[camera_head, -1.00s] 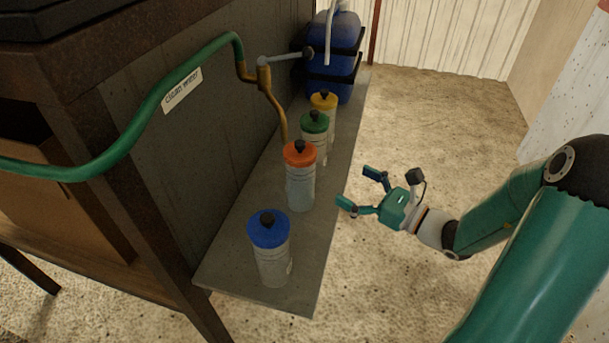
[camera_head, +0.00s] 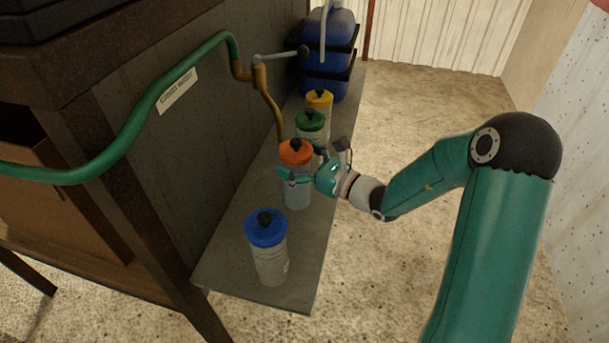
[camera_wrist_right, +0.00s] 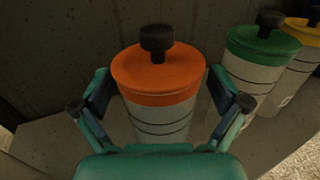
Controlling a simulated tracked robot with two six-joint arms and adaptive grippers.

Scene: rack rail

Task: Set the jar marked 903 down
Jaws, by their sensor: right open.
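Four lidded jars stand upright in a row on a grey shelf (camera_head: 300,273). No number 903 can be read on any of them. The orange-lidded jar (camera_head: 297,152) is between the open fingers of my right gripper (camera_head: 303,168); the fingers are on either side of its upper body. In the right wrist view the same orange-lidded jar (camera_wrist_right: 158,75) is centred between the fingers (camera_wrist_right: 160,105), with visible space at the sides. The blue-lidded jar (camera_head: 266,230) is nearest, the green-lidded jar (camera_head: 311,121) and yellow-lidded jar (camera_head: 319,97) are behind. My left gripper is not in view.
A blue water container (camera_head: 327,60) stands at the shelf's far end. Open floor (camera_head: 430,100) lies right of the shelf.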

